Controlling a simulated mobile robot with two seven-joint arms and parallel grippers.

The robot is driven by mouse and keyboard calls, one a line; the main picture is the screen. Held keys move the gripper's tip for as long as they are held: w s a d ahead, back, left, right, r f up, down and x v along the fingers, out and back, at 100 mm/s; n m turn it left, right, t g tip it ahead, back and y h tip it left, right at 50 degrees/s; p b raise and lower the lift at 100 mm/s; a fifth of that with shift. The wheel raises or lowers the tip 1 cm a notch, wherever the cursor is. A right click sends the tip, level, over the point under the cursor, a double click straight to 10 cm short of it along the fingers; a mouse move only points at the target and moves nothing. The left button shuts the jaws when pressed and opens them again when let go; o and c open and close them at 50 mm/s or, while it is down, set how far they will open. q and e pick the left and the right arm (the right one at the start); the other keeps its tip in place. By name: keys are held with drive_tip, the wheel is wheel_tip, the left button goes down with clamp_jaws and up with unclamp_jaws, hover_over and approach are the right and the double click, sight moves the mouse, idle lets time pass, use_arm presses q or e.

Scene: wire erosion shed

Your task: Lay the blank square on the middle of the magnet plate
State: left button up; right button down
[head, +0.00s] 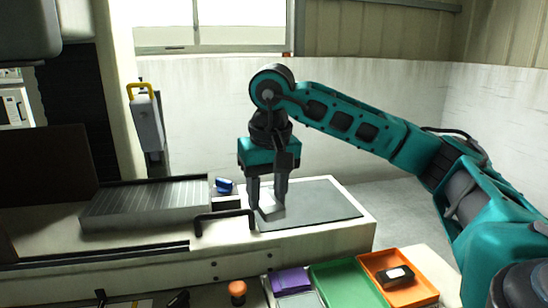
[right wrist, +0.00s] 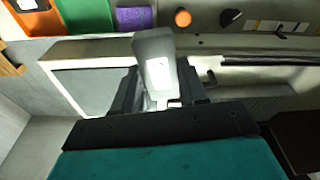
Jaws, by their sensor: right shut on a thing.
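The blank (head: 271,207) is a pale grey metal block. My right gripper (head: 267,200) is shut on it, and it hangs tilted between the fingers. In the right wrist view the blank (right wrist: 155,58) sticks out between the dark fingers. It is at the left part of a dark grey mat (head: 320,206); I cannot tell whether it touches the mat. The striped grey plate (head: 145,203), which looks like the magnet plate, lies to the left of my right gripper, with nothing on it. My left gripper is not in view.
A black bar handle (head: 225,215) and a small blue object (head: 224,186) lie between the mat and the striped plate. In front are a green tray (head: 345,285), an orange tray (head: 410,290) with a dark block, and an orange knob (head: 237,288). A yellow-handled grey unit (head: 146,120) stands behind.

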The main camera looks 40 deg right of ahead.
drive_tip(key=s+a+f+n, duration=0.1)
drive_tip(key=a+f, duration=0.4)
drive_tip(key=f, duration=0.4)
drive_tip(key=s+a+f+n, duration=0.1)
drive_tip(key=a+f, duration=0.4)
drive_tip(key=f, duration=0.5)
drive_tip(key=s+a+f+n, duration=0.1)
drive_tip(key=s+a+f, duration=0.2)
drive_tip(key=f, duration=0.7)
drive_tip(key=shift+a+n+y, duration=0.3)
drive_tip(key=shift+a+n, duration=0.1)
drive_tip(key=shift+a, duration=0.75)
drive_tip(key=shift+d+f, duration=0.15)
drive_tip(key=shift+d, duration=0.05)
